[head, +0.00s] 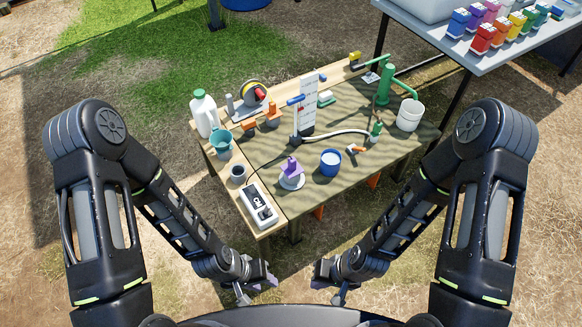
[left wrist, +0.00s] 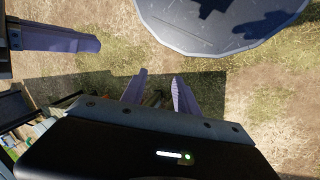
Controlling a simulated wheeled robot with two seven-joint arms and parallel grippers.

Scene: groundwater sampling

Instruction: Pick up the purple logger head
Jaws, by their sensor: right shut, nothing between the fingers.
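The purple logger head (head: 291,166) stands on a round white base (head: 292,182) near the front of the table in the head view. My left gripper (head: 264,279) is in front of the table, below and apart from the logger head. In the left wrist view its two purple-grey fingers (left wrist: 160,84) stand apart with nothing between them. My right gripper (head: 322,273) is also in front of the table, facing the left one, shut and empty. The logger head cannot be made out in the left wrist view.
A side table (head: 471,60) with coloured bottles stands back right.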

